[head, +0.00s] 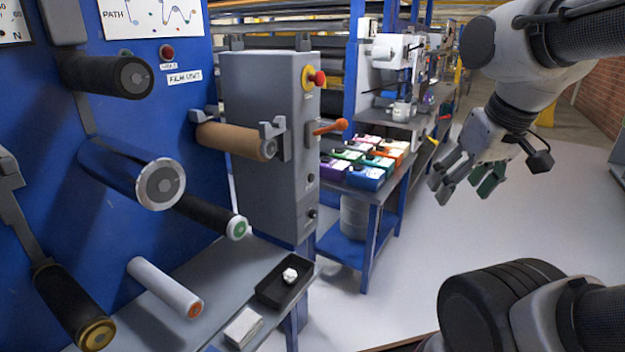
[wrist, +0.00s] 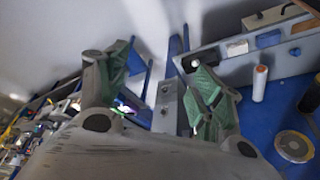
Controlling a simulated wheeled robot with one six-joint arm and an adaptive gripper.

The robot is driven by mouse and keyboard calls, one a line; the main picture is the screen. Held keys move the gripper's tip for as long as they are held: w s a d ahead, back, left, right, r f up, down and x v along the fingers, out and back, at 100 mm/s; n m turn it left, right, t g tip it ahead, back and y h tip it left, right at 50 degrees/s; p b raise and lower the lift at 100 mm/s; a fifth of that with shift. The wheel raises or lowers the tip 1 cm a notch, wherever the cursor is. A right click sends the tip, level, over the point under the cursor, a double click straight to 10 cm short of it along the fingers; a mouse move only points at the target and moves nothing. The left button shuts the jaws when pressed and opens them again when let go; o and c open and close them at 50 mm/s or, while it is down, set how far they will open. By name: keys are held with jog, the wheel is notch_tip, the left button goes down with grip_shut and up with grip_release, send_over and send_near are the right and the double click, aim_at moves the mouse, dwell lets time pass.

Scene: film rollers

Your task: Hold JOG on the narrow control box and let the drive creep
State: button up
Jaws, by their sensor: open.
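The narrow control box (head: 265,140) is a tall grey cabinet mounted beside the blue machine panel. Its narrow side carries a red mushroom button on a yellow ring (head: 313,78), an orange lever (head: 329,126) and small dark round controls (head: 311,213) lower down. I cannot read a JOG label. My gripper (head: 464,184) is open and empty, in the air right of the box and well apart from it. In the wrist view, its green-padded fingers (wrist: 152,88) are spread, with a narrow grey face with round controls (wrist: 167,100) showing between them, probably the box.
Rollers (head: 145,180) stick out from the blue panel (head: 205,45) at left. A black tray (head: 284,286) with a crumpled white piece lies on the grey shelf below. A blue bench (head: 380,195) with coloured bins stands behind the box. The floor (head: 430,255) before it is clear.

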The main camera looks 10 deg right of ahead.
grip_shut()
dwell(1.3)
